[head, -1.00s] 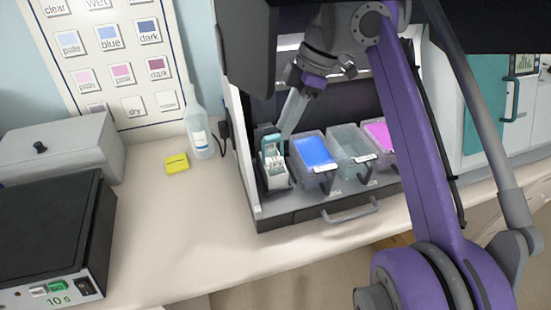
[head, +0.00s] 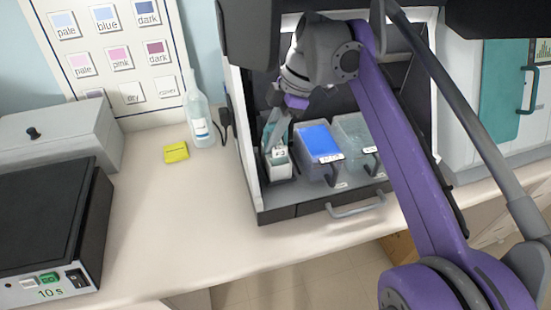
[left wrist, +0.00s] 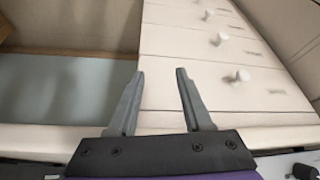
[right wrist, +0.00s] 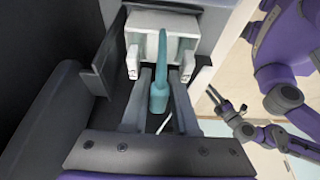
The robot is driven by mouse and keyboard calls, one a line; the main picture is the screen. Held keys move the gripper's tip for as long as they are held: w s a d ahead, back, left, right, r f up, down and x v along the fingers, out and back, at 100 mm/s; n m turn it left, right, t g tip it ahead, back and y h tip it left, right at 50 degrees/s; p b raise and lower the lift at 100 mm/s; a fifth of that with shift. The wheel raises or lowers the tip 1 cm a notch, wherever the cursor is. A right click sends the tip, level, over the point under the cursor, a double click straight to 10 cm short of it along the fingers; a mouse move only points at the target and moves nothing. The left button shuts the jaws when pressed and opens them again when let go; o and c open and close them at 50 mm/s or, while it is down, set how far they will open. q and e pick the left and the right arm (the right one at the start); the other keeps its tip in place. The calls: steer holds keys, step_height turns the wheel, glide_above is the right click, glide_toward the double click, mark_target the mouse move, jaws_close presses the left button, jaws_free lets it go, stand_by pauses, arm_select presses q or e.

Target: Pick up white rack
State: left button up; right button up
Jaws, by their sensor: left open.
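The white rack (head: 279,169) stands inside the dark hood at its left end, left of the blue-filled tub. In the right wrist view the white rack (right wrist: 180,22) shows at the top with a teal upright handle (right wrist: 159,92) in front. My right gripper (head: 273,145) reaches down at the rack in the head view. In the right wrist view my right gripper (right wrist: 159,78) is open, one finger on each side of the teal handle; contact cannot be made out. My left gripper (left wrist: 156,72) is open and empty, facing drawers below the counter.
The blue tub (head: 311,172) and a clear tub (head: 350,130) stand right of the rack. A hood side wall (right wrist: 104,55) is close to the right gripper.

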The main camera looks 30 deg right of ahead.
steer(key=shift+w+f, duration=0.1)
steer(key=shift+f, duration=0.15)
jaws_close()
stand_by(1.3)
